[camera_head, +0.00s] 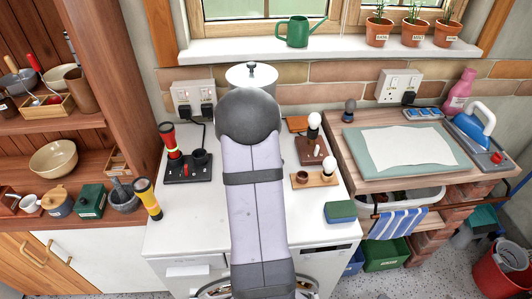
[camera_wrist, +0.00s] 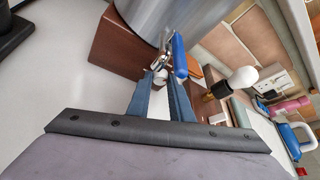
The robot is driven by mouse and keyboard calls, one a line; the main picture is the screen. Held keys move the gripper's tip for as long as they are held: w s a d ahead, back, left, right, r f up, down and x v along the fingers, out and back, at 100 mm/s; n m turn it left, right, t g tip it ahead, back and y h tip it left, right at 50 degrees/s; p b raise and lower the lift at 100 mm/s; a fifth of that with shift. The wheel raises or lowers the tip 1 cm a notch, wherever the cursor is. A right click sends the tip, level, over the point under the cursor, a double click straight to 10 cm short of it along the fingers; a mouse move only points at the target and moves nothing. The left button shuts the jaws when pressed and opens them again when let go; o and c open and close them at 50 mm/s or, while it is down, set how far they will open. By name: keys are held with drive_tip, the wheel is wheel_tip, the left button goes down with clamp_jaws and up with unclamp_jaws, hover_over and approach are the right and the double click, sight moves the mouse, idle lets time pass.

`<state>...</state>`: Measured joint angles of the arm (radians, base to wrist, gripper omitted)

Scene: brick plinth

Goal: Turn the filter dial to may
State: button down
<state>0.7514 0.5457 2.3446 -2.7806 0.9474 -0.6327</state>
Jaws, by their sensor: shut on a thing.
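In the wrist view my gripper (camera_wrist: 161,79) is at the front of a silver canister (camera_wrist: 185,15) on a brown block (camera_wrist: 118,45). I cannot tell whether this white part is the filter dial; no month names can be read. In the head view the canister (camera_head: 262,78) stands at the back of the white worktop, with a dark knob (camera_head: 252,70) on its lid. My arm hides its front and my gripper there.
A wall socket (camera_head: 194,98) is behind.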

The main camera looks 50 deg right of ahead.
drive_tip(key=shift+d+f+m+b, duration=0.2)
drive_tip(key=shift+m+b, duration=0.2)
drive_tip(key=shift+b, duration=1.6)
drive_tip(key=m+y+b, duration=0.1)
drive_tip(key=b, duration=1)
drive_tip(key=shift+s+d+t+b, duration=0.1)
drive_tip(key=shift+d+t+b, duration=0.05)
drive_tip(key=shift+t+b, duration=0.25)
drive_tip(key=m+y+b, duration=0.1)
drive_tip(key=b, duration=1)
drive_tip(key=shift+s+m+t, duration=0.2)
drive_tip(key=shift+m+t, duration=0.2)
drive_tip(key=shift+s+r+m+y+b, duration=0.1)
drive_tip(key=shift+m+y+b, duration=0.2)
drive_tip(key=shift+b, duration=0.5)
drive_tip(key=shift+s+d+m+t+y+b, duration=0.1)
drive_tip(key=shift+m+t+y+b, duration=0.4)
drive_tip(key=shift+m+t+b, duration=0.3)
drive_tip(key=shift+s+d+m+t+y, duration=0.1)
drive_tip(key=shift+m+t+y, duration=0.5)
drive_tip(key=shift+m, duration=0.3)
drive_tip(key=shift+f+m+t+y, duration=0.2)
drive_tip(key=shift+m+t+y, duration=0.1)
drive_tip(key=shift+m+t, duration=0.3)
